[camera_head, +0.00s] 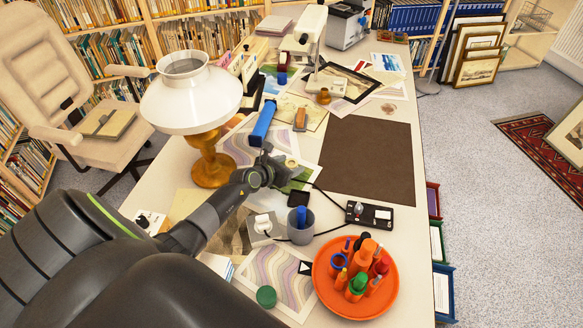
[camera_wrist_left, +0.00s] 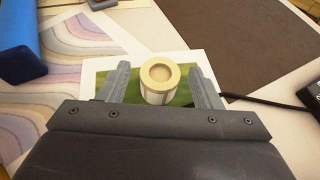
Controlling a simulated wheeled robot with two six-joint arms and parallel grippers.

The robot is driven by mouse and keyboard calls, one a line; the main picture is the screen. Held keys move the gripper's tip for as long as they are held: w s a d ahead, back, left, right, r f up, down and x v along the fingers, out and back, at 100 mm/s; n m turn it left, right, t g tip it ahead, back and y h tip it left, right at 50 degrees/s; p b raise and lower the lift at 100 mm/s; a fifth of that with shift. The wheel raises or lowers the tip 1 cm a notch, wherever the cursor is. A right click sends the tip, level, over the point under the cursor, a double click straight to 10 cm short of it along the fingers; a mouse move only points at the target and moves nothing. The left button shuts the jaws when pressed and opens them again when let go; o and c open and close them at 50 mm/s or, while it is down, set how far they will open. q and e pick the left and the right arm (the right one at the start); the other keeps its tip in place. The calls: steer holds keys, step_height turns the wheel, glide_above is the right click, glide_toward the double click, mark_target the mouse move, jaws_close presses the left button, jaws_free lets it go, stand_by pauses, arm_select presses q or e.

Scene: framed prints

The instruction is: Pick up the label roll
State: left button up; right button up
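The label roll (camera_wrist_left: 160,82) is a short cream cylinder with a round hollow in its top. It stands upright on a green-and-white print (camera_wrist_left: 183,97) in the left wrist view. My left gripper (camera_wrist_left: 164,85) is open, with one grey finger on each side of the roll and a visible gap to each. In the head view my left gripper (camera_head: 282,168) reaches over the desk, and the roll (camera_head: 291,161) shows only as a small pale spot beside it. My right gripper is not in view.
A blue bar (camera_head: 263,123) lies close behind the gripper. A white-shaded lamp (camera_head: 192,97) stands to the left. A grey cup (camera_head: 300,232) and an orange tray (camera_head: 328,287) of bottles stand nearer. The brown mat (camera_head: 369,160) is clear.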

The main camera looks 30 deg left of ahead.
arm_select(q)
steer(key=c, duration=0.9)
